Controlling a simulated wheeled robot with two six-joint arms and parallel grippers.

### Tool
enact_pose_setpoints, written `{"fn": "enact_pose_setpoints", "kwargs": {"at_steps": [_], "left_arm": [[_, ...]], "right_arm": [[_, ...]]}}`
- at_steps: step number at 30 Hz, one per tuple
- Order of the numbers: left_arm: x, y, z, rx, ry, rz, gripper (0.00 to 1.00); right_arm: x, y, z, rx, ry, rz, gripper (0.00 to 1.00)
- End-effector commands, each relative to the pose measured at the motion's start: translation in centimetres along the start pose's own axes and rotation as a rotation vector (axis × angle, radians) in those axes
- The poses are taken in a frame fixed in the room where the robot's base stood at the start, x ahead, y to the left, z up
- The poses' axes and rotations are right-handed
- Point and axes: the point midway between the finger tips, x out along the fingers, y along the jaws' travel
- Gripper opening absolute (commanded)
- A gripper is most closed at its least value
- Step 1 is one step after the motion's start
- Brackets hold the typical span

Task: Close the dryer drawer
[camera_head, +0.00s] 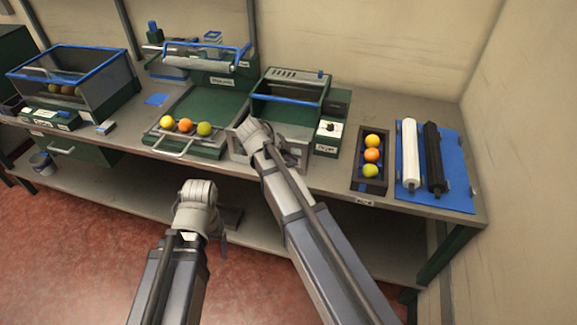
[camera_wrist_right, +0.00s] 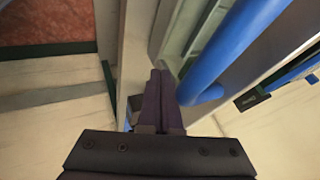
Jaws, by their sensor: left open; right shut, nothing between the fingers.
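The dryer (camera_head: 323,95) is a green box with a grey vented top and a blue bar, right of centre on the bench. Its grey-framed drawer (camera_head: 298,153) shows low at its front; my right arm hides part of it, and I cannot tell how far out it is. My right gripper (camera_head: 246,128) is at the left side of the drawer front. In the right wrist view its shut fingers (camera_wrist_right: 162,90) are empty, close beside a blue bar (camera_wrist_right: 225,55) and grey metal frame; contact is unclear. My left gripper (camera_head: 197,188) is open and empty, in front of the bench.
A green tray (camera_head: 208,103) with a yellow, an orange and a green fruit at its front lies left of the dryer. A dark crate (camera_head: 361,183) with three fruits and a blue mat (camera_head: 458,190) with two rollers are right. A clear-walled bin (camera_head: 105,72) stands far left.

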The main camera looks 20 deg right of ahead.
Motion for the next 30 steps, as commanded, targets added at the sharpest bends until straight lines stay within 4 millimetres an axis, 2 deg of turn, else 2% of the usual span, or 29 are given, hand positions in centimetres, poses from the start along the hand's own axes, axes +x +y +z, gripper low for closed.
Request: {"fn": "enact_pose_setpoints", "kwargs": {"at_steps": [17, 20, 23, 30], "left_arm": [[0.0, 0.0, 0.0, 0.0, 0.0, 0.0, 0.78], [0.0, 0.0, 0.0, 0.0, 0.0, 0.0, 0.78], [0.0, 0.0, 0.0, 0.0, 0.0, 0.0, 0.78], [0.0, 0.0, 0.0, 0.0, 0.0, 0.0, 0.78]], "right_arm": [[0.5, -1.0, 0.0, 0.001, 0.0, 0.0, 0.0], [1.1, -2.2, 0.1, 0.002, 0.001, 0.0, 0.0], [2.2, -4.3, 0.1, 0.003, 0.001, -0.001, 0.0], [5.4, -10.4, 0.2, 0.003, 0.002, 0.0, 0.0]]}}
